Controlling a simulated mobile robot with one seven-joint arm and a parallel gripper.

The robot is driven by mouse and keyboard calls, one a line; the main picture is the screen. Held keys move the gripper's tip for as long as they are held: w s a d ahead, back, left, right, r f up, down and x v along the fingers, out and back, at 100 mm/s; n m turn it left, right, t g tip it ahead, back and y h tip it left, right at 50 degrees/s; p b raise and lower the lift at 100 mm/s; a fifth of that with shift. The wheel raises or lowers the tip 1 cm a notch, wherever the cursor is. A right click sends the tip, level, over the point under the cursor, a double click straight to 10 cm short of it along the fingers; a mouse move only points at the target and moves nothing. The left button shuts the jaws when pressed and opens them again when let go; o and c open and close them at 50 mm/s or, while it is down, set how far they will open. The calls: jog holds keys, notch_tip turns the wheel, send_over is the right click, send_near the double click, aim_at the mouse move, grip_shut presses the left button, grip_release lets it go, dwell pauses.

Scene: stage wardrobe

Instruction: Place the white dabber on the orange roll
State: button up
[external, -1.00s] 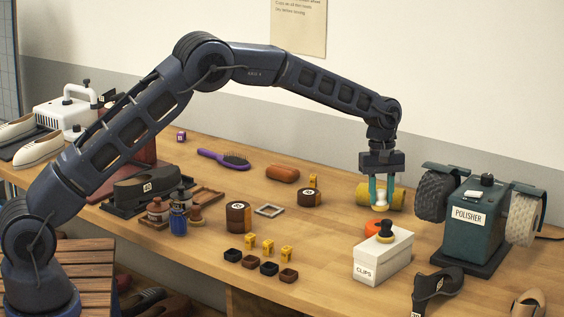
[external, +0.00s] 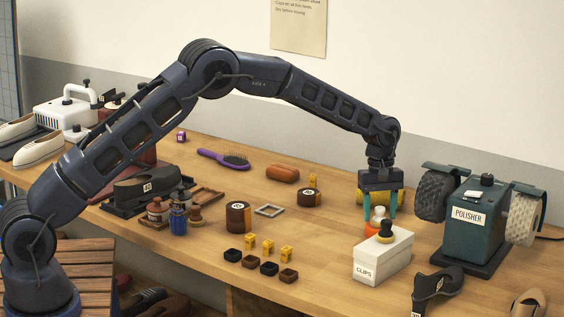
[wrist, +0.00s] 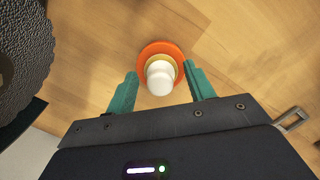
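The white dabber (external: 378,212) stands on top of the orange roll (external: 371,230), behind the white clips box in the external view. In the wrist view the dabber's white knob (wrist: 160,80) and tan base lie over the middle of the orange roll (wrist: 150,48), whose rim shows around it. My gripper (external: 380,217) is open, with one teal finger on each side of the dabber. In the wrist view a gap shows between each finger and the dabber. The roll's lower front is partly hidden by the box.
The polisher (external: 470,225) is to the right. Clear tabletop lies to the left.

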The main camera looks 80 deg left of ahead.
notch_tip(320, 180, up, 12)
jog(key=a, duration=0.1)
jog(key=shift+a+r, duration=0.15)
jog(key=shift+a, duration=0.25)
dwell(0.3)
jog(key=s+d+r+m, duration=0.2)
jog(key=s+d+r, duration=0.25)
jog(key=r, duration=0.25)
jog(key=s+d+r+m, duration=0.2)
jog(key=s+d+r, duration=0.1)
jog(key=s+r, duration=0.3)
jog(key=s+d+r+m+t, duration=0.15)
jog(key=s+d+r, duration=0.25)
jog(key=s, duration=0.4)
jog(key=s+d+r+m+y, duration=0.1)
jog(key=s+d+r+m, duration=0.25)
jog(key=s, duration=0.45)
jog(key=s+d+r+m+t, duration=0.1)
jog(key=s+d+r, duration=0.3)
jog(key=s, duration=0.4)
jog(key=s+d+f+m, duration=0.2)
jog(key=s, duration=0.7)
jog(key=s+d+f+m+t, duration=0.1)
jog(key=s+d+f+m, duration=0.1)
jog(key=s, duration=0.7)
jog(key=s+d+f+m+t, duration=0.1)
jog(key=s+f+m, duration=0.3)
jog(key=s, duration=0.6)
jog(key=shift+d+y, duration=0.3)
jog(key=shift+d, duration=0.35)
